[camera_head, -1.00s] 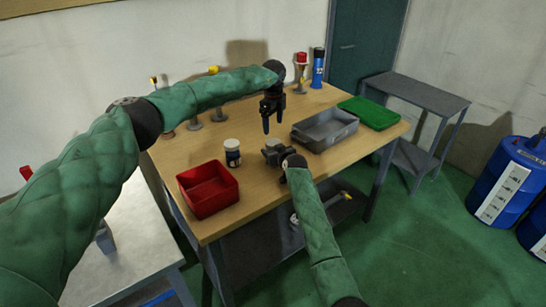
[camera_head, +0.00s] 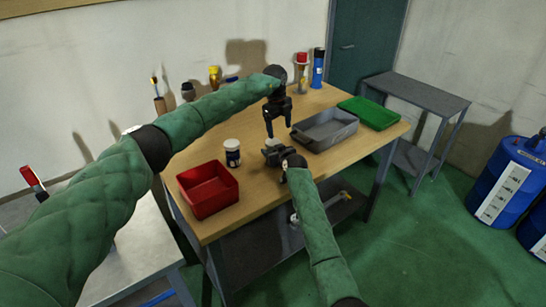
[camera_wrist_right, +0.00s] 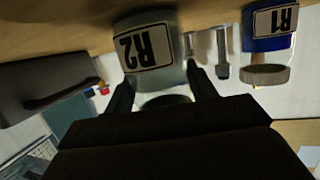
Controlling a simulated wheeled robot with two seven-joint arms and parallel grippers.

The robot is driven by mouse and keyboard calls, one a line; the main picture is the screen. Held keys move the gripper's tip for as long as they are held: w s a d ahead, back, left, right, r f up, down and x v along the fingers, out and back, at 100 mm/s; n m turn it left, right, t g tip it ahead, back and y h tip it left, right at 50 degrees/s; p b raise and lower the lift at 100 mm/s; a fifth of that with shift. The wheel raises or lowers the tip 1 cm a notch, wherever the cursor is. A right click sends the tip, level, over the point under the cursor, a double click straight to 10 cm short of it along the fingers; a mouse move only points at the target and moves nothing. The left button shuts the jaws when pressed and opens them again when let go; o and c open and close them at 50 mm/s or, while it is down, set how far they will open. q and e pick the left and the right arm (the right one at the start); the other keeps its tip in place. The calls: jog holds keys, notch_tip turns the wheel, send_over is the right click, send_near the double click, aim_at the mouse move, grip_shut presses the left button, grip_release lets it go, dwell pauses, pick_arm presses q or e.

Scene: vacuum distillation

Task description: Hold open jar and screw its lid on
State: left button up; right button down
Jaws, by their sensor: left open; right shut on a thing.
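The held jar (camera_wrist_right: 158,48) is grey-green with an R2 label and shows upside down in the right wrist view. My right gripper (camera_wrist_right: 162,90) is shut on it, a finger on each side. In the head view the right gripper (camera_head: 274,157) is low at the table's front, with the jar's pale top (camera_head: 273,142) just showing. My left gripper (camera_head: 278,131) is open, pointing down just above that jar. A dark round shape shows at the jar's end in the wrist view; I cannot tell whether it is the mouth or a lid. I cannot make out a separate loose lid.
A red bin (camera_head: 208,203) is at the front left, a grey tray (camera_head: 345,134) to the right, a green tray (camera_head: 385,115) beyond. Bottles (camera_head: 318,68) stand at the back.

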aim_at(273, 142)
pick_arm(q)
jog(key=shift+w+a+r+m, duration=0.3)
jog(key=shift+r+m, duration=0.2)
jog(key=shift+m, duration=0.1)
jog(key=shift+a+r+m+y, duration=0.2)
jog(key=shift+a+m+y, duration=0.1)
jog(key=shift+m, duration=0.3)
jog(key=shift+w+a+m, duration=0.1)
jog(key=shift+a+m, duration=0.4)
jog(key=shift+m, duration=0.6)
jog(key=shift+a+m+y, duration=0.1)
jog(key=shift+m+y, duration=0.2)
jog(key=shift+m, duration=0.6)
jog(key=shift+f, duration=0.15)
jog(key=shift+f, duration=3.85)
